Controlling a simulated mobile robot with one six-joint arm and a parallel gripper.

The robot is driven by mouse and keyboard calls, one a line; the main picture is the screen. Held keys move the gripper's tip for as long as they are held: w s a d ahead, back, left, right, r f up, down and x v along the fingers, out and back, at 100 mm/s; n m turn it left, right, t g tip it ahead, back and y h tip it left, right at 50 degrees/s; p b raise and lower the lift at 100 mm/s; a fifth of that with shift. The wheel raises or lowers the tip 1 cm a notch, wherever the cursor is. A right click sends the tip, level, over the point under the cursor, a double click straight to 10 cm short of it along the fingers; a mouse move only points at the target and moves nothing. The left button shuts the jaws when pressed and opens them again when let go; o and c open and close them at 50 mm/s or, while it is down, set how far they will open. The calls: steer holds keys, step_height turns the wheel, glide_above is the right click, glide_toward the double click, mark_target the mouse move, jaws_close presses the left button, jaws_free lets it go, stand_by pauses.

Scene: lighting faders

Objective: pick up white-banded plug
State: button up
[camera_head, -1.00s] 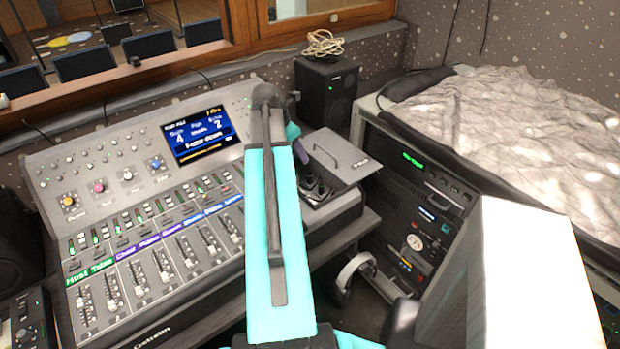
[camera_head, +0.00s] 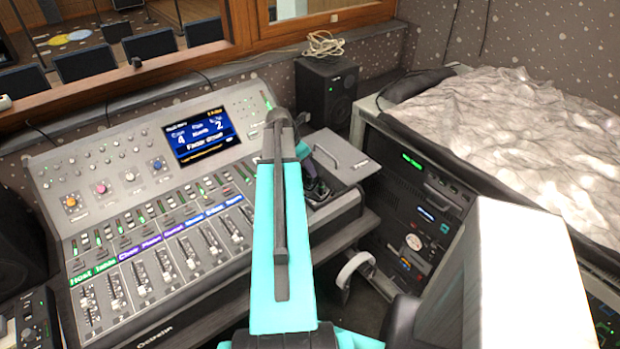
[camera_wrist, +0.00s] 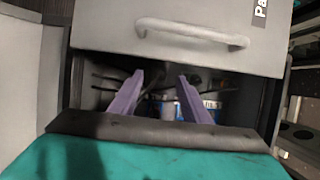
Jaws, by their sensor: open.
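My gripper (camera_wrist: 160,82) shows in the wrist view as two purple fingers, spread apart, reaching into a dark open compartment (camera_wrist: 262,92) below a raised lid. Small cylindrical shapes with blue and pale bands (camera_wrist: 167,107) lie between and behind the fingers. Which of them is the white-banded plug I cannot tell; they are small and partly hidden by the fingers. Nothing shows clamped between the fingers. In the head view, my arm covers much of the compartment (camera_head: 318,192) at the console's right end.
A grey lid with a handle (camera_head: 340,154) stands raised over the compartment; its handle (camera_wrist: 190,33) is near my fingers in the wrist view. The fader console (camera_head: 165,250) lies to the left, a speaker (camera_head: 326,92) behind, an equipment rack (camera_head: 425,205) to the right.

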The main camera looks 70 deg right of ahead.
mark_target(310, 178)
steer(key=shift+f, duration=0.1)
stand_by(0.3)
steer(key=shift+p+x, duration=1.1)
steer(key=shift+x, duration=1.45)
jaws_close()
